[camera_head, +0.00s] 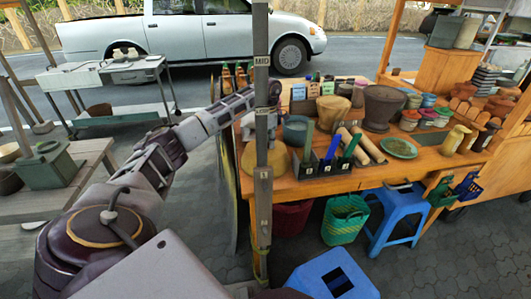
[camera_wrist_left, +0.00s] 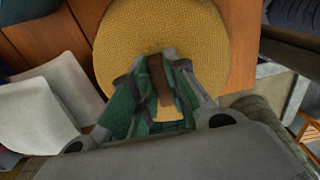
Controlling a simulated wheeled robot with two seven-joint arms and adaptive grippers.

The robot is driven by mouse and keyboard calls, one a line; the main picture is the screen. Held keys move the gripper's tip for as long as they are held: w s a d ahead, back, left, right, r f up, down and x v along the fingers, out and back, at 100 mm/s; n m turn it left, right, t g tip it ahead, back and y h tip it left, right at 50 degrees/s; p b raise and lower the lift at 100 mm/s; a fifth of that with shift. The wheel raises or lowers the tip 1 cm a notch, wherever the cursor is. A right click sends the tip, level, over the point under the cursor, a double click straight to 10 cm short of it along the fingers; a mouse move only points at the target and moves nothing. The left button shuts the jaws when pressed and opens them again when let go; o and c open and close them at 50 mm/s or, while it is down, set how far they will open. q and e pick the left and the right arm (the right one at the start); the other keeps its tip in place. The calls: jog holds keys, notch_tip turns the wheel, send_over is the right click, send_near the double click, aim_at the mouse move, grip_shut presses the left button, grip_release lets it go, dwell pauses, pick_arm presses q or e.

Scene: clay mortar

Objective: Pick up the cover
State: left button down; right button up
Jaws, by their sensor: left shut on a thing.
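The cover is a round, yellow woven disc with a brown handle strap. In the left wrist view the cover (camera_wrist_left: 160,25) lies right in front of my left gripper (camera_wrist_left: 160,65). The green-padded fingers are shut on the brown handle (camera_wrist_left: 160,92), one finger on each side. In the head view the yellow cover (camera_head: 283,158) shows at the left end of the wooden table, partly behind an upright post. My left arm reaches over from the left, and its fingers are mostly hidden by that post. I cannot tell whether the cover touches the table. My right gripper is not in view.
The upright post (camera_head: 264,200) stands close in front. The table (camera_head: 335,180) holds a blue-grey pot (camera_head: 296,130), a dark divided box (camera_head: 322,168), rolled tubes, a green plate (camera_head: 398,148) and several jars. Blue stools (camera_head: 396,212) and baskets stand below.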

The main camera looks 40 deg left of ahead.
pick_arm(q)
jog(key=shift+r, duration=0.15)
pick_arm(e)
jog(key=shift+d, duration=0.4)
pick_arm(q)
jog(key=shift+r, duration=0.5)
notch_tip(320, 180, up, 17)
jog(key=p, duration=0.2)
jog(key=shift+p, duration=0.3)
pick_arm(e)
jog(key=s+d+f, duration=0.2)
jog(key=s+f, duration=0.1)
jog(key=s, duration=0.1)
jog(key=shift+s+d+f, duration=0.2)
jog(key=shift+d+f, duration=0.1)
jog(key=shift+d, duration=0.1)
pick_arm(q)
jog(key=shift+f, duration=0.1)
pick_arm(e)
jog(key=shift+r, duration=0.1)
